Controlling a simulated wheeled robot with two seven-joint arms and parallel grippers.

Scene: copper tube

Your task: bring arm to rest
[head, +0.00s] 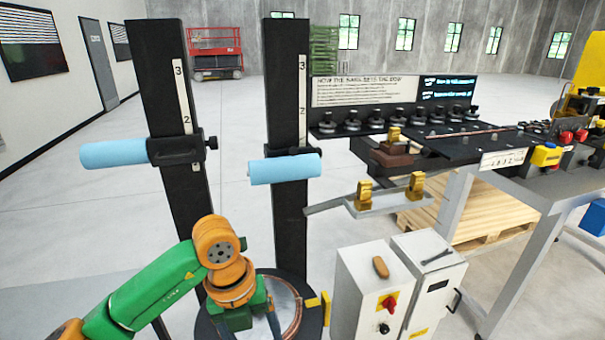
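My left arm comes in from the lower left, green with orange joints. Its gripper (246,328) points down at the bottom edge, over a round black stand (312,322). Its dark fingers stand apart, so it looks open; the fingertips are cut off by the frame. A coil of copper tube (297,312) lies on the stand, beside and partly behind the gripper. I cannot tell whether they touch. A straight copper tube (462,133) lies along the black bench top (440,147). My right gripper is not in view.
Two black posts (163,75) (287,110) with light blue rollers (115,154) (285,169) rise behind the arm. A white control box (368,295) with a red knob stands right of the coil. The bench fills the right; floor at left is clear.

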